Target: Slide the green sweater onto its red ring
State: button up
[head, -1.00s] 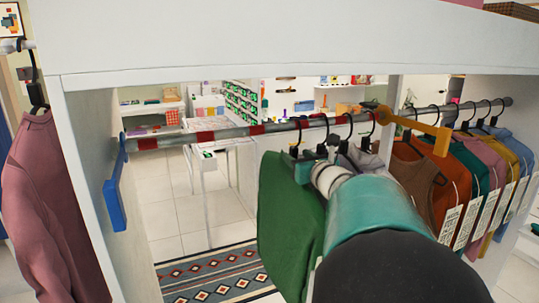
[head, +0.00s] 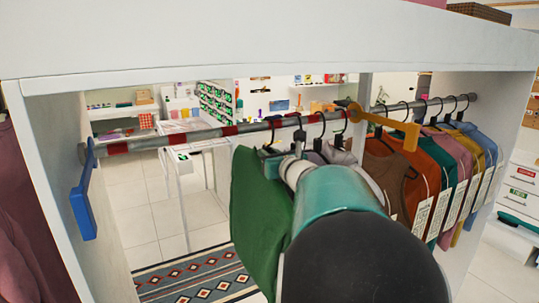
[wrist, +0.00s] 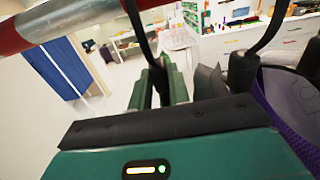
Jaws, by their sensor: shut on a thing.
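The green sweater (head: 262,215) hangs from the rail (head: 200,133) on a dark hanger, left of the other hanging clothes in the head view. My gripper (head: 287,157) is shut on its hanger below the hook. In the wrist view the fingers (wrist: 163,88) close around the hanger below the dark hook (wrist: 142,35), which reaches up to the rail (wrist: 65,18). Several red rings band the rail; one red ring (head: 228,130) lies left of the sweater's hook, with a gap between. My arm hides the sweater's right side.
A blue bracket (head: 85,195) holds the rail's left end, and a yellow-orange bar (head: 390,124) crosses near the divider. Grey clothes (head: 338,150) hang close right of my gripper. The rail is clear to the left.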

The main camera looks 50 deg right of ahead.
jog(key=w+a, duration=0.3)
jog(key=a, duration=0.8)
jog(key=w+a, duration=0.3)
jog(key=a, duration=0.8)
jog(key=shift+w+a+r, duration=0.3)
jog(key=shift+w, duration=0.1)
jog(key=o, duration=0.9)
dwell(0.4)
jog(key=shift+f, duration=0.15)
